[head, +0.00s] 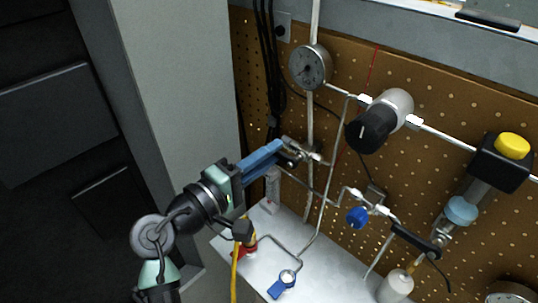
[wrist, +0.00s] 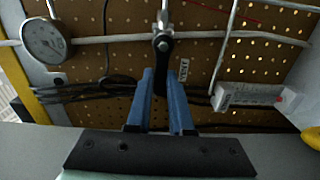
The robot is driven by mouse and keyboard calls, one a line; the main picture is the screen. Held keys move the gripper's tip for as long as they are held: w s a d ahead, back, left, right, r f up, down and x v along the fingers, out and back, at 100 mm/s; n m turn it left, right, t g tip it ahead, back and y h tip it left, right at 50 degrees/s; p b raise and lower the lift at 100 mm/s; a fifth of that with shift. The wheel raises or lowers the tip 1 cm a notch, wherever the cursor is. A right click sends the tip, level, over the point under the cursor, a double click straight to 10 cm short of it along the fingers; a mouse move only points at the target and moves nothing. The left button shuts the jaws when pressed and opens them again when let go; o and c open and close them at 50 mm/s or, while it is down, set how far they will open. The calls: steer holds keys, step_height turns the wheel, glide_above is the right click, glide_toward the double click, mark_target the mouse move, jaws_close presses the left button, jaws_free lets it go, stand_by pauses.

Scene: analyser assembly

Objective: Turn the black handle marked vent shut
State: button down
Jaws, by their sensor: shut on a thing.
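The black handle (wrist: 162,60) shows in the wrist view, with a bright pivot nut at its upper end and a small tag, apparently reading VENT, to its right. It points down from the pivot, across the grey horizontal tube (wrist: 110,40). My gripper (wrist: 161,75) has its two blue fingers on either side of the handle's lower part, shut on it. In the head view my gripper (head: 281,151) reaches right to the metal valve fitting (head: 302,153) on the pegboard. The fingers mostly hide the handle there.
A round gauge (head: 311,66) is above my gripper. A black regulator knob (head: 372,130) and a blue knob (head: 358,217) are to the right. Another black lever (head: 415,241) is lower right. A blue-handled valve (head: 283,284) stands on the white shelf below.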

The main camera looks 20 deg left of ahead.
steer(key=shift+s+d+r+m+b, duration=0.25)
steer(key=shift+d+r+m+b, duration=0.4)
steer(key=shift+m+b, duration=1.95)
steer(key=shift+s+d+r+m+b, duration=0.2)
steer(key=shift+d+r+m+b, duration=0.4)
steer(key=shift+m+b, duration=1.9)
steer(key=shift+s+d+r+m+b, duration=0.25)
steer(key=shift+d+r+m+b, duration=0.8)
steer(key=shift+m, duration=2.65)
steer(key=shift+a+f+b, duration=0.4)
steer(key=c, duration=0.8)
jaws_free()
steer(key=shift+s, duration=0.1)
steer(key=v, duration=1.3)
